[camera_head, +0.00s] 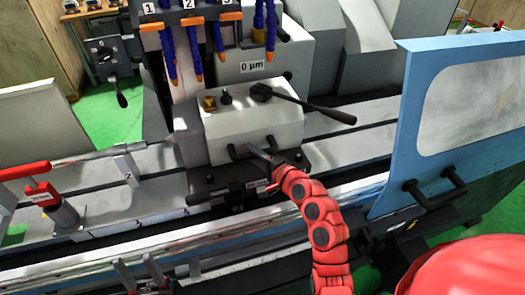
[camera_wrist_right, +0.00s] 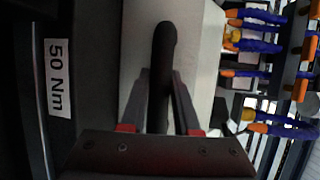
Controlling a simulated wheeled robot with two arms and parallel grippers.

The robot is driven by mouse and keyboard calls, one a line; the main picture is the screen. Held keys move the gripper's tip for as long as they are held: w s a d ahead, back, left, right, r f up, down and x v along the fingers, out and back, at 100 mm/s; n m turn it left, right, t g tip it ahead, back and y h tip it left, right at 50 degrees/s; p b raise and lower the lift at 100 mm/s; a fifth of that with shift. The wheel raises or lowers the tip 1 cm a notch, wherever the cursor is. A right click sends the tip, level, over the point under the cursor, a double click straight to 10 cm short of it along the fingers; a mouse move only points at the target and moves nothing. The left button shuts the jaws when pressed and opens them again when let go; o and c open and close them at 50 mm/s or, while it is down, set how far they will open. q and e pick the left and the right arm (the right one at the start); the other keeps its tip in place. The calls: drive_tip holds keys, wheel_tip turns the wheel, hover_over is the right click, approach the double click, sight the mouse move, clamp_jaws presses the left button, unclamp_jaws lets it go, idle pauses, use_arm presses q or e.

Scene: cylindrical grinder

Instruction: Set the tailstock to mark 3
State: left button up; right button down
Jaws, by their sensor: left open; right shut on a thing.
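The tailstock (camera_head: 235,128) is a white housing on the machine bed, with a long black lever (camera_head: 305,104) and small knobs on top. A black bar handle (camera_head: 236,151) is on its front. My right gripper (camera_head: 262,157) is shut on this handle. In the right wrist view the dark handle (camera_wrist_right: 165,50) stands between the two fingers of my right gripper (camera_wrist_right: 160,105). My left gripper (camera_head: 139,264) is open at the lower left, in front of the bed, with nothing visible between its fingers. I cannot read mark 3 on the bed.
Coolant nozzles (camera_head: 194,48) with orange tips hang above, under labels 1, 2 and 3. A blue-framed guard door (camera_head: 405,130) with handles stands at the right. A red-handled device (camera_head: 42,190) is at the left. A "50 Nm" label (camera_wrist_right: 57,78) shows in the wrist view.

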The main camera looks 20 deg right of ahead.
sight(244, 160)
drive_tip(key=a+p, duration=0.1)
drive_tip(key=a, duration=0.2)
drive_tip(key=shift+s+a, duration=0.1)
drive_tip(key=shift+a, duration=0.55)
drive_tip(key=shift+f, duration=0.1)
drive_tip(key=shift+d, duration=0.1)
drive_tip(key=c, duration=1)
unclamp_jaws()
drive_tip(key=o, duration=0.3)
drive_tip(key=shift+d, duration=0.25)
drive_tip(key=shift+o, duration=0.2)
drive_tip(key=shift+a, duration=0.1)
